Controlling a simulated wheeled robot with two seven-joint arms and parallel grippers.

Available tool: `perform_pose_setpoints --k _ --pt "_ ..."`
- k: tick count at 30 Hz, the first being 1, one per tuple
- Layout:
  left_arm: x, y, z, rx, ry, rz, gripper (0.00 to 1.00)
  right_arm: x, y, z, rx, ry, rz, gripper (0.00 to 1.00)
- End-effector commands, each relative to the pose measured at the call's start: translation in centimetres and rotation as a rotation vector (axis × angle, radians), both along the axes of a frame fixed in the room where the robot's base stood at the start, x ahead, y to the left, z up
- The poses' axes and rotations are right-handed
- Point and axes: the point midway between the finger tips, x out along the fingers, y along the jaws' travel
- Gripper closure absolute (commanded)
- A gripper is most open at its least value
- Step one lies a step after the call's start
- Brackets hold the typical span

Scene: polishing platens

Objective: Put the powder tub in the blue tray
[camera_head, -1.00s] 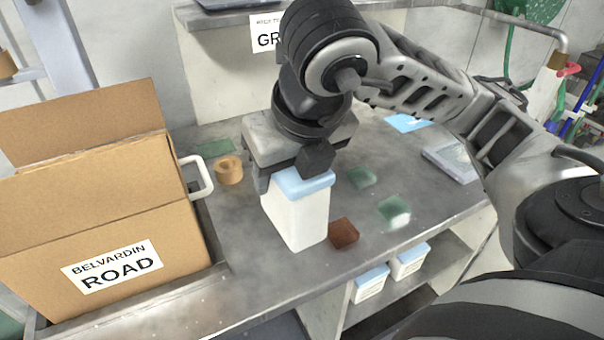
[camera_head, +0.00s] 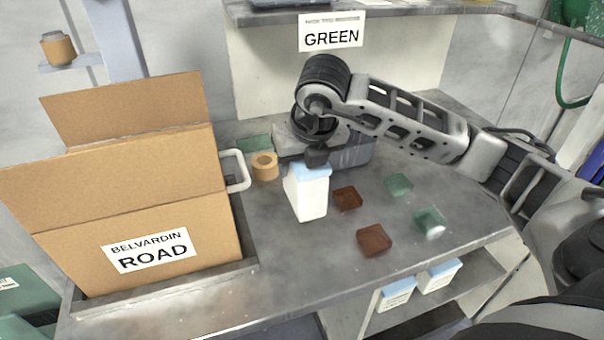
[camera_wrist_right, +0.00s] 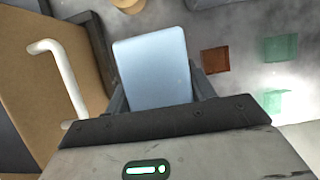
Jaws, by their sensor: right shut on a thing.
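The powder tub (camera_head: 308,198) is white with a light blue lid and stands out near the middle of the bench in the head view. My right gripper (camera_head: 310,168) is shut on its upper part from above, and the tub is upright. I cannot tell whether its base touches the bench. In the right wrist view the lid (camera_wrist_right: 152,70) sits between the two fingers (camera_wrist_right: 157,95). A grey-blue tray-like thing (camera_head: 357,154) lies behind my right gripper, partly hidden by it; I cannot tell surely that it is the blue tray. My left gripper is not in view.
An open cardboard box (camera_head: 80,245) fills the left, beside a white handle (camera_head: 239,170). A tape roll (camera_head: 265,167), brown squares (camera_head: 374,239) and green squares (camera_head: 429,222) lie on the bench (camera_head: 270,270). Similar tubs (camera_head: 396,292) stand on the lower shelf. The front bench is clear.

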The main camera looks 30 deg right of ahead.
Motion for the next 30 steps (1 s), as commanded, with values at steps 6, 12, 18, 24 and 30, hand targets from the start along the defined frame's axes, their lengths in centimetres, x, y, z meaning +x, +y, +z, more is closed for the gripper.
perform_pose_setpoints --k 6,12,18,24,30 --pt "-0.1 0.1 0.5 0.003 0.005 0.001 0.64 0.7 -0.3 -2.3 -0.001 0.001 0.001 0.96" --pt "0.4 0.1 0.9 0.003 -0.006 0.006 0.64 0.8 -0.3 -3.7 0.0 -0.005 0.0 0.96" --pt "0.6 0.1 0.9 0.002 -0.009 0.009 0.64 0.8 -0.3 -3.8 0.0 -0.005 0.0 0.96" --pt "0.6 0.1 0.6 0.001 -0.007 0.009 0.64 0.7 -0.2 -4.2 -0.001 0.001 0.001 0.29" --pt "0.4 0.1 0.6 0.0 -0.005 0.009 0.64 0.7 -0.2 -4.2 -0.001 0.001 0.0 0.24"
